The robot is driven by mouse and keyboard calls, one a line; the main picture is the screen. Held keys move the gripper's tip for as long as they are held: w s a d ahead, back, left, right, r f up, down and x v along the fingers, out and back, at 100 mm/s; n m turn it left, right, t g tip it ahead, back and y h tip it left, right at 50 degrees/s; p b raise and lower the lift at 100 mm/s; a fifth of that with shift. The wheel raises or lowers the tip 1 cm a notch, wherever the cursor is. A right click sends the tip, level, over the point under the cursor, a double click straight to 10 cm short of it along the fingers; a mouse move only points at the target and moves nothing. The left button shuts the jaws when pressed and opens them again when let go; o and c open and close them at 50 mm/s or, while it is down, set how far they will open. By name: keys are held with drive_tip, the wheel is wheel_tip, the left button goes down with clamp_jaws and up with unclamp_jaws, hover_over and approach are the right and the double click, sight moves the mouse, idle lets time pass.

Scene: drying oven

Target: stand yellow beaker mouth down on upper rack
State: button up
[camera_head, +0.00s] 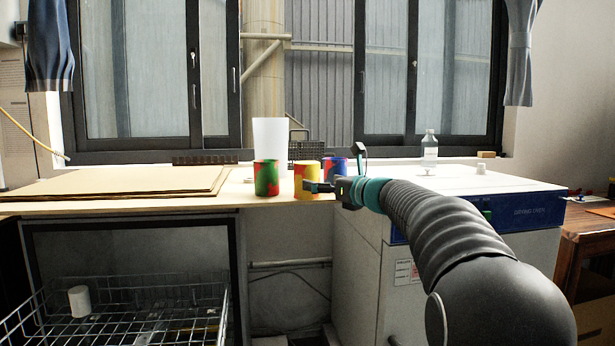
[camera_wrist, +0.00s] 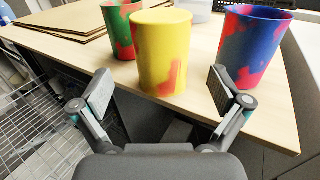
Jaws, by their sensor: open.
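The yellow beaker (camera_head: 307,176) with red patches stands upright-walled on the wooden worktop near its front edge; it also shows in the wrist view (camera_wrist: 163,50). I cannot tell whether its mouth faces up or down. My gripper (camera_head: 318,187) is at the beaker's lower right in the head view. In the wrist view its two fingers (camera_wrist: 161,88) are spread apart, with the beaker ahead between them and nothing visibly gripped. A wire rack (camera_head: 130,322) is low at the left, below the worktop; only one level is clear.
A green-red beaker (camera_head: 266,178) and a blue-red beaker (camera_head: 335,168) flank the yellow one closely. A tall white container (camera_head: 270,137) stands behind. A white cup (camera_head: 79,301) sits on the wire rack's left; its middle and right look clear. Cardboard sheets (camera_head: 120,183) cover the worktop's left.

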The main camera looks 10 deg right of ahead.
sight(307, 176)
drive_tip(key=shift+r+p+x, duration=0.15)
drive_tip(key=shift+p+x, duration=0.2)
drive_tip(key=shift+x, duration=1.3)
drive_tip(key=shift+r+p+x, duration=0.2)
drive_tip(key=shift+p+x, duration=0.1)
drive_tip(key=shift+x, duration=1.35)
drive_tip(key=shift+d, duration=0.1)
drive_tip(key=c, duration=1.2)
